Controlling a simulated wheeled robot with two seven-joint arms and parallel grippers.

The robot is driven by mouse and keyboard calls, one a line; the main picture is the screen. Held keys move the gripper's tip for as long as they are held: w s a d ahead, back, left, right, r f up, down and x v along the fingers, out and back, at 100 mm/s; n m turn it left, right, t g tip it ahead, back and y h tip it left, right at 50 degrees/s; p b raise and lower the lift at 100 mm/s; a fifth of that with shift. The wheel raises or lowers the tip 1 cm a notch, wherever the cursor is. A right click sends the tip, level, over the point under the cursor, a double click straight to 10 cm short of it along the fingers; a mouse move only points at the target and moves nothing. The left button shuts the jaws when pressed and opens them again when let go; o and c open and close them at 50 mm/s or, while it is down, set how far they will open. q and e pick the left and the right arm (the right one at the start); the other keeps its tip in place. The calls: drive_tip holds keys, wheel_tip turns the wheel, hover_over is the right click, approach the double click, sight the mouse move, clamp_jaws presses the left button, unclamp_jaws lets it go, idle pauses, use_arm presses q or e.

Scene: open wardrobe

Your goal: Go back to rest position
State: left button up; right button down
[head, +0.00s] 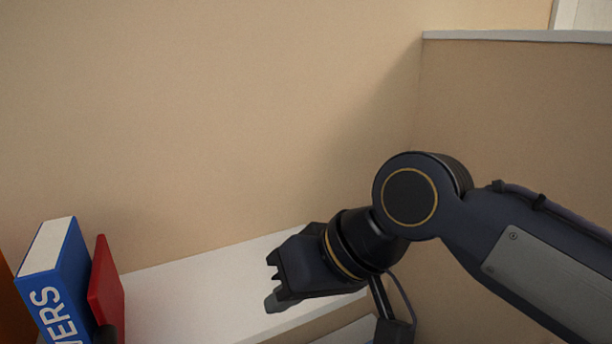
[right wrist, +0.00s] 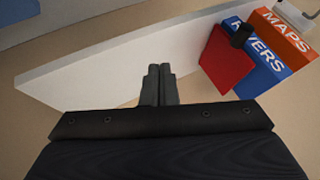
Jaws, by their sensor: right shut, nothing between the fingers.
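My right gripper (head: 277,295) is at the lower middle of the head view, its arm coming in from the right. Its fingers are shut and empty in the right wrist view (right wrist: 159,84). It is near the white shelf (head: 190,297), to the right of the books and apart from them. My left gripper is not in view.
A blue book (head: 55,280) lettered "VERS" and a red book (head: 105,290) stand on the shelf's left part. The right wrist view also shows an orange "MAPS" book (right wrist: 285,38). The shelf between books and gripper is bare. A beige side wall (head: 515,120) stands right.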

drive_tip(key=d+f+m+t+h, duration=0.1)
drive_tip(key=d+f+m, duration=0.15)
drive_tip(key=d, duration=0.35)
drive_tip(key=d+f+m+t, duration=0.1)
drive_tip(key=d+f, duration=0.3)
drive_tip(key=d, duration=0.3)
drive_tip(key=s+d+f+m+h, duration=0.1)
drive_tip(key=s+d+f+m, duration=0.1)
drive_tip(key=s+d+f, duration=0.2)
drive_tip(key=s+d+f+m+t+h, duration=0.1)
drive_tip(key=s+d+f+m, duration=0.1)
drive_tip(key=s+d+f, duration=0.3)
drive_tip(key=d+f, duration=0.3)
drive_tip(key=f, duration=0.3)
drive_tip(key=shift+f+t+h, duration=0.3)
drive_tip(key=shift+f, duration=0.05)
